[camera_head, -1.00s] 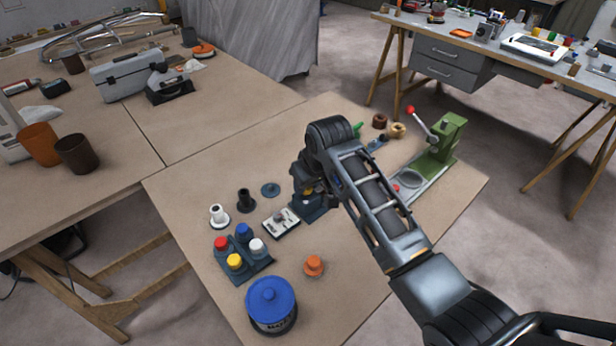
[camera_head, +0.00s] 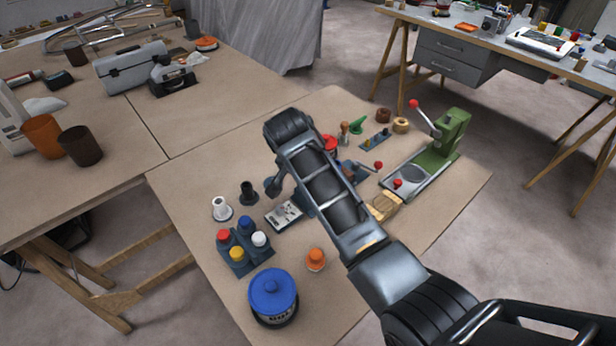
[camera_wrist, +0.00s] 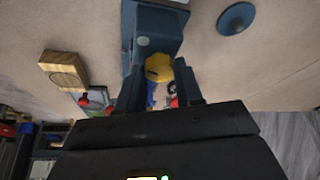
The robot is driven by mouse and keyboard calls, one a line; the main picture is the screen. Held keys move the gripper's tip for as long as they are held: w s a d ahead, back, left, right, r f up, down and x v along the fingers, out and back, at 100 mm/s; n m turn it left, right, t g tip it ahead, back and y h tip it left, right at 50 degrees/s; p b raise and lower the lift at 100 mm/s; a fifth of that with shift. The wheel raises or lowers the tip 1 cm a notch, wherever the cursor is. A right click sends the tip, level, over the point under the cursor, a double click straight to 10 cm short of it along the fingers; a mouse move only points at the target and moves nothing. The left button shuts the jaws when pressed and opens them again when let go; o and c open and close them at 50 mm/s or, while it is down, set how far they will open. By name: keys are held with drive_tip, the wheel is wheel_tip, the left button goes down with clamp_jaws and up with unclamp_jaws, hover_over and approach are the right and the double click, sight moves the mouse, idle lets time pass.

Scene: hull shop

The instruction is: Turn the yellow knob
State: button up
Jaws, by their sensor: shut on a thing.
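The yellow knob (camera_wrist: 157,66) shows in the wrist view, on a blue-grey block (camera_wrist: 158,22) with a pale round spot. My gripper (camera_wrist: 160,76) is shut on the yellow knob, with one dark finger on each side of it. In the head view my arm covers the knob, most of its block and the fingers. How far the knob is turned cannot be told.
A blue disc (camera_wrist: 236,19) and a wooden block (camera_wrist: 63,68) lie near the knob's block. A switch plate (camera_head: 285,214), a block with several coloured caps (camera_head: 245,262), a blue-lidded tub (camera_head: 273,300) and an orange knob (camera_head: 316,259) stand nearby. A green lever press (camera_head: 447,140) stands at the right.

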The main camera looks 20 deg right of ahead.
drive_tip(key=m+g+b, duration=0.1)
drive_tip(key=m, duration=0.1)
drive_tip(key=m+h+b, duration=0.1)
drive_tip(key=m, duration=0.2)
drive_tip(key=shift+w+a+f+g, duration=0.1)
drive_tip(key=shift+w+a+g, duration=0.1)
drive_tip(key=shift+g, duration=0.2)
drive_tip(key=shift+d+m+g+b, duration=0.1)
drive_tip(key=shift+m+g+b, duration=0.4)
drive_tip(key=shift+m, duration=0.8)
drive_tip(key=o, duration=1)
drive_tip(key=shift+b+v, duration=0.6)
drive_tip(key=shift+v, duration=3.4)
